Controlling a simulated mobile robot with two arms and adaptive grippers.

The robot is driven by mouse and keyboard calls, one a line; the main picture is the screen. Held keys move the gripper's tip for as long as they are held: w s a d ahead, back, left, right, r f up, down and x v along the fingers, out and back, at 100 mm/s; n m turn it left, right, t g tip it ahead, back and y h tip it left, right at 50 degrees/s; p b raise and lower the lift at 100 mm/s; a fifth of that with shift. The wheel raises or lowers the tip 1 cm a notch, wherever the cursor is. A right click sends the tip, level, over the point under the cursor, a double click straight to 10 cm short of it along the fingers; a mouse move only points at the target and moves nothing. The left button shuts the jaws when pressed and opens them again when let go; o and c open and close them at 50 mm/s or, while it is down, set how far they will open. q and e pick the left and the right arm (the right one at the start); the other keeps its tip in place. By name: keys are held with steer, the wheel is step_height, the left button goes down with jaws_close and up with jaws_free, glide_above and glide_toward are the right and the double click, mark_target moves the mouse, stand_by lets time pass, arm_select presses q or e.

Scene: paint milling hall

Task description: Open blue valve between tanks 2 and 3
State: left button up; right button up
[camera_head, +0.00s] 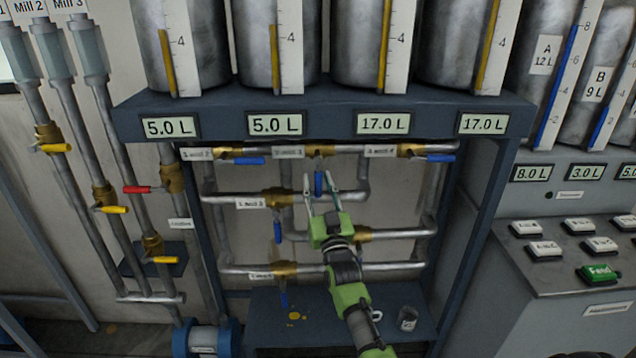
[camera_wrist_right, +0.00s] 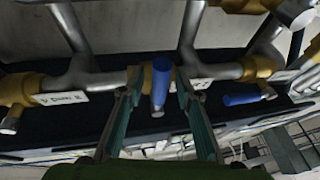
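The valve labelled for tanks 2 and 3 sits in the middle of the top pipe under the tank shelf. Its brass body (camera_head: 318,152) carries a blue handle (camera_head: 318,183) that hangs down, across the pipe. My right gripper (camera_head: 320,180) is open, with one finger on each side of this handle. In the right wrist view the blue handle (camera_wrist_right: 161,84) stands between the two fingers, with gaps visible; no grip on it shows. My left gripper is not in view.
Neighbouring top valves have blue handles lying along the pipe, left (camera_head: 249,160) and right (camera_head: 440,158). Lower pipes carry more blue-handled valves, one handle (camera_head: 277,232) close left of my gripper. A metal mug (camera_head: 407,318) stands on the lower shelf. A button console (camera_head: 570,260) is at right.

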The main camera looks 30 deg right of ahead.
jaws_close()
steer(key=shift+s, duration=0.1)
